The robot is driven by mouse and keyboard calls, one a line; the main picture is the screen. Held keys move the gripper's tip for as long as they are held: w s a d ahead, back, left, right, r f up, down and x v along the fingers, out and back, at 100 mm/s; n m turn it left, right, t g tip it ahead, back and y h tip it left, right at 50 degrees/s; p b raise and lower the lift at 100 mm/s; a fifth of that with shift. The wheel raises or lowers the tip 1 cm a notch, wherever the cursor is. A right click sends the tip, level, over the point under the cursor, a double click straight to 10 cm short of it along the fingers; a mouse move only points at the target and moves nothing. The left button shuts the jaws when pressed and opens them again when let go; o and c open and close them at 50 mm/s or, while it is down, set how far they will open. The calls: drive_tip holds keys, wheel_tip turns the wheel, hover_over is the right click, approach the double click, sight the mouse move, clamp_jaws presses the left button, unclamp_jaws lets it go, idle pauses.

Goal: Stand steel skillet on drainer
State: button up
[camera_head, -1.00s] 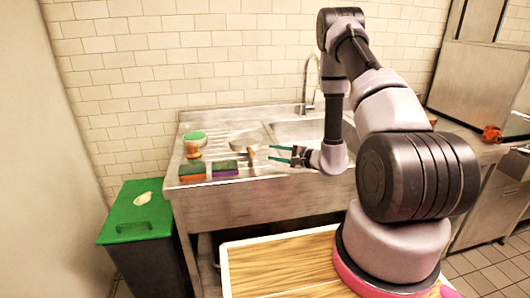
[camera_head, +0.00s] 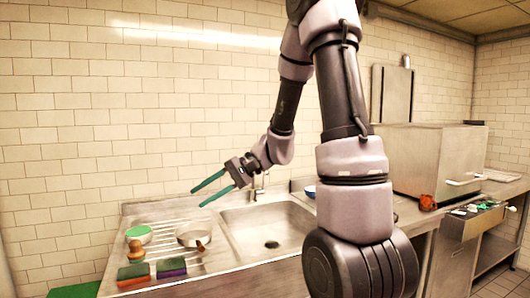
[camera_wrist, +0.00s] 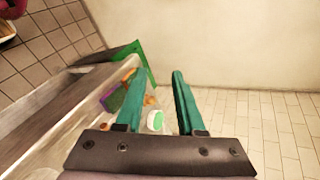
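A steel skillet (camera_head: 193,236) with a brown handle (camera_head: 203,245) rests on the ribbed drainer (camera_head: 169,257), left of the sink. It appears to stand flat, base down. My gripper (camera_head: 205,194) is above and behind the drainer area, higher than the skillet and apart from it. Its two green fingers are spread, with nothing between them. The open gripper also shows in the wrist view (camera_wrist: 155,78), where I cannot make out the skillet clearly.
A green-topped round container (camera_head: 139,234), a wooden-knobbed brush (camera_head: 136,250) and two sponges (camera_head: 133,272) (camera_head: 171,267) share the drainer. The sink basin (camera_head: 268,232) is empty, with a tap (camera_head: 258,187) behind it. A green-lidded bin (camera_head: 75,290) stands at left. An orange object (camera_head: 428,202) is on the right counter.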

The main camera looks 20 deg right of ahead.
drive_tip(key=s+d+r+t+h, duration=0.6)
drive_tip(key=s+d+r+h, duration=0.4)
drive_tip(key=s+d+r, duration=0.1)
drive_tip(key=shift+s+d+r+n, duration=0.2)
drive_tip(key=shift+s+r+n, duration=0.2)
drive_tip(key=shift+s+r, duration=0.3)
drive_tip(key=shift+s+f, duration=0.1)
idle(0.3)
